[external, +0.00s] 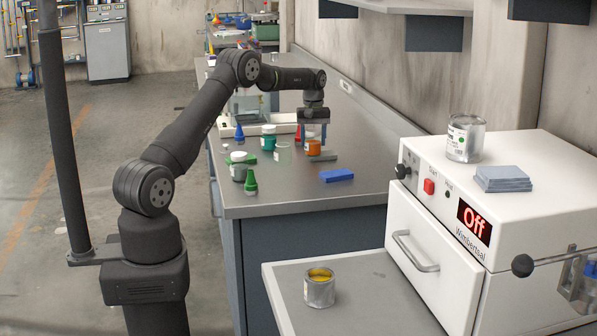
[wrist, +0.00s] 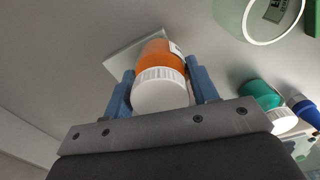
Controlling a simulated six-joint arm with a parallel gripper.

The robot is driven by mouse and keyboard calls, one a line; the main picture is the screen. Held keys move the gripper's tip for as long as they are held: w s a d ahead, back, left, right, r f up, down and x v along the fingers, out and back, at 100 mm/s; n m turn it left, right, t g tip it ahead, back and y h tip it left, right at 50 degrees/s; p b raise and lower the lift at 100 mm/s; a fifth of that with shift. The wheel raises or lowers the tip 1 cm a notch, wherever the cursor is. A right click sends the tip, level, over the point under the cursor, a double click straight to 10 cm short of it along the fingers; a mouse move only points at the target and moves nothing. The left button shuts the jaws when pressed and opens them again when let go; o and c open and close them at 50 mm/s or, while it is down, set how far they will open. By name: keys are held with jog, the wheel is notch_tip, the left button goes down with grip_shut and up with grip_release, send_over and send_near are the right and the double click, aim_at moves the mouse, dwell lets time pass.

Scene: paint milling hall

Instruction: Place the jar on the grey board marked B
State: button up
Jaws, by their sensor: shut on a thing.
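The jar is orange with a white lid. In the external view the orange jar (external: 313,148) is under my gripper (external: 313,138). In the wrist view the jar (wrist: 160,88) is between the blue fingers of my gripper (wrist: 160,85), which is shut on it. A flat grey board (external: 323,158) lies on the bench just beside the jar. It also shows in the wrist view (wrist: 122,55), partly behind the jar. No letter on it can be read. I cannot tell whether the jar touches the board or is held above it.
The bench's right front area is clear.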

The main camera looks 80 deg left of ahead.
aim_at(313, 130)
jog(key=o, duration=1)
jog(key=shift+f, duration=0.15)
jog(key=shift+o, duration=0.2)
notch_tip(313, 130, up, 12)
jog(key=shift+r, duration=0.2)
jog(key=shift+f, duration=4.15)
